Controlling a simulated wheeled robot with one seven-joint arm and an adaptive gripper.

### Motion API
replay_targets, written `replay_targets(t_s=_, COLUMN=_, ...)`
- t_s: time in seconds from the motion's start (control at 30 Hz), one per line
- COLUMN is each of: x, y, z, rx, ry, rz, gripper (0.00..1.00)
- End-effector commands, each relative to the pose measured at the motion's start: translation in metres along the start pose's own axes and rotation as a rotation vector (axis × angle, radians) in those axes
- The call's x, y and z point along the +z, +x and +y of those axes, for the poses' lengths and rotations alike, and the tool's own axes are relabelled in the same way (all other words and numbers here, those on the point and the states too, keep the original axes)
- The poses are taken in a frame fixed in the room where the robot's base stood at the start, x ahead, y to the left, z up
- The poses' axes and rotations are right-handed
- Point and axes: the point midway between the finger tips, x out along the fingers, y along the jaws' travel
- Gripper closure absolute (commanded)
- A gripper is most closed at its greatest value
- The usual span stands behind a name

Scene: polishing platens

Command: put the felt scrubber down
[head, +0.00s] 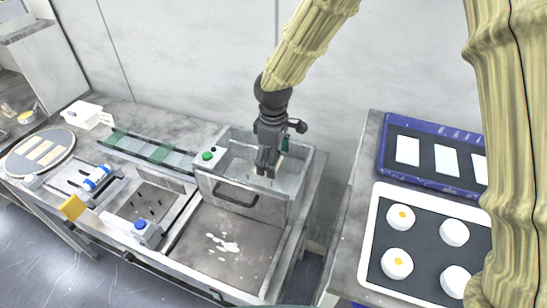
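My gripper (267,170) points down over the grey basin (301,180) in the middle of the bench, with its fingertips low behind the basin's front panel. The fingers look close together, but I cannot tell whether they are shut or hold anything. A small teal thing (285,143) shows just right of the gripper, partly hidden by it; I cannot tell whether it is part of a scrubber. No felt scrubber can be made out with certainty.
A wet-marked grey surface (225,241) lies in front of the basin. A green button (207,156) and a blue button (140,224) stand left. On the right are a white-rimmed tray (370,237) of round white pieces and a blue tray (383,160) of white slabs.

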Motion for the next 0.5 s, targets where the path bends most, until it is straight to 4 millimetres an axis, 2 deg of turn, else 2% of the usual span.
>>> replay_targets(t_s=0.27, x=0.000, y=-0.005, z=0.000, rx=0.001, ry=0.000, rz=0.001, gripper=0.12)
replay_targets(t_s=0.5, x=-0.001, y=-0.031, z=0.001, rx=0.002, ry=0.000, rz=0.003, gripper=0.12)
